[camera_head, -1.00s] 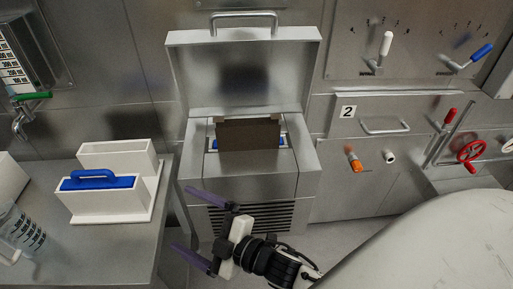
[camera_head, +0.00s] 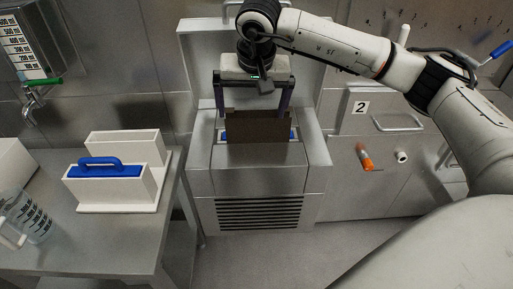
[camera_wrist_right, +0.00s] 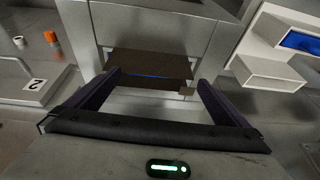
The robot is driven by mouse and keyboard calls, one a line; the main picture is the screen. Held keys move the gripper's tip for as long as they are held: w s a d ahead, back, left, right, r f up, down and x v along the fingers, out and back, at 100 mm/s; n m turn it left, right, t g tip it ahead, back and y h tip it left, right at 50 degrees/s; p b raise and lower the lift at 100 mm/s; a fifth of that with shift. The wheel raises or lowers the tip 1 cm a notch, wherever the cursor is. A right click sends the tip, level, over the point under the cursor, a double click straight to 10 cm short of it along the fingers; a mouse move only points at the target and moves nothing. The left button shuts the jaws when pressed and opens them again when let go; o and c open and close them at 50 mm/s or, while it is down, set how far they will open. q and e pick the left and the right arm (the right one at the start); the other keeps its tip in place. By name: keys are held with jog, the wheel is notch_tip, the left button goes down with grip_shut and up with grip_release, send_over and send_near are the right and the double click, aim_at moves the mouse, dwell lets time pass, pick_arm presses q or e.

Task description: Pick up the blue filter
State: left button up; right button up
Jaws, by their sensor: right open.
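A blue filter with a looped handle (camera_head: 100,166) sits in the front slot of a white holder (camera_head: 118,209) on the left table; its blue part also shows at the right of the wrist view (camera_wrist_right: 302,42). Another blue piece (camera_head: 293,135) shows at both sides of a brown panel (camera_head: 258,128) in the open steel machine. In the wrist view a thin blue strip (camera_wrist_right: 150,76) crosses this panel. My right gripper (camera_head: 252,111) is open and points down, its fingers spread around the panel's upper part from above. Contact cannot be told. My left gripper is not in view.
The machine's raised lid (camera_head: 195,65) stands behind my right gripper. A clear measuring jug (camera_head: 30,222) is at the table's left. Wall levers, a drawer handle (camera_head: 398,123) and an orange-handled knob (camera_head: 364,155) are at right. The floor before the machine is clear.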

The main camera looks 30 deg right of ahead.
aim_at(258, 123)
jog(key=shift+h, duration=0.4)
jog(key=shift+w+d+r+p+x, duration=0.1)
jog(key=shift+d+p+x, duration=0.2)
jog(key=shift+x, duration=1.3)
jog(key=shift+w+d+r+p+x, duration=0.15)
jog(key=shift+d+x, duration=0.25)
jog(key=shift+x, duration=1.2)
jog(key=shift+w+d+r+p+x, duration=0.1)
jog(key=shift+d+p+x, duration=0.2)
jog(key=shift+x, duration=1.35)
jog(key=c, duration=1.2)
jog(key=shift+c, duration=1)
jog(key=shift+r, duration=0.15)
